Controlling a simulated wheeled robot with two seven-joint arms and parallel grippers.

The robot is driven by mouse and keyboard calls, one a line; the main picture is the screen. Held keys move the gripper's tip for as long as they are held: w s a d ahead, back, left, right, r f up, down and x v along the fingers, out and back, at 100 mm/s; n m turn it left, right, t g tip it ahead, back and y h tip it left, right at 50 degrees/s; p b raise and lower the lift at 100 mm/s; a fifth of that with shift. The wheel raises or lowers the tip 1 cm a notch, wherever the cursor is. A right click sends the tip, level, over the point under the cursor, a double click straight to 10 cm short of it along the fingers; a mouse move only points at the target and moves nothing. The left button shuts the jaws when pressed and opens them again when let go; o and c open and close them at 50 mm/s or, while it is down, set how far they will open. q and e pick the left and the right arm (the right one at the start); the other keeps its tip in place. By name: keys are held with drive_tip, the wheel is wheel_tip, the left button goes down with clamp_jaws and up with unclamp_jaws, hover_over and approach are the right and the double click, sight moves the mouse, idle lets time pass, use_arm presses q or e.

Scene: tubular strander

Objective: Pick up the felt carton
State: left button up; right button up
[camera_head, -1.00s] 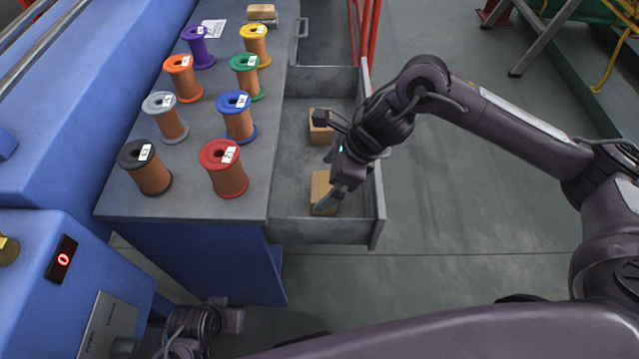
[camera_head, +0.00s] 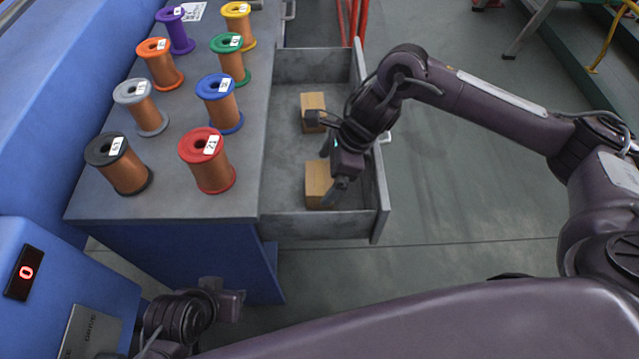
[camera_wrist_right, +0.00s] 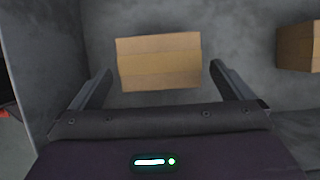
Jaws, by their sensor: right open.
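Two plain brown cartons lie in the open drawer (camera_head: 285,220); no readable label shows which is the felt one. The near carton (camera_head: 317,183) is partly covered by my right gripper (camera_head: 332,177) in the head view. In the right wrist view this carton (camera_wrist_right: 160,62) lies ahead of the open right gripper (camera_wrist_right: 160,75), centred between the two fingers, with a gap on each side. The far carton (camera_head: 312,108) also shows at the right edge of the wrist view (camera_wrist_right: 297,46). My left gripper (camera_head: 230,303) is low at the left, away from the drawer; its jaws are unclear.
Drawer walls stand close around the cartons, with the front panel (camera_head: 378,200) beside my right gripper. Several coloured wire spools, including a red one (camera_head: 207,162), stand on the grey bench top (camera_head: 235,185) left of the drawer. The floor at right (camera_head: 470,190) is clear.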

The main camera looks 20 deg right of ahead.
sight(324, 177)
drive_tip(key=x, duration=0.3)
drive_tip(key=shift+f, duration=0.2)
drive_tip(key=shift+r, duration=0.1)
drive_tip(key=c, duration=0.9)
drive_tip(key=shift+c, duration=0.2)
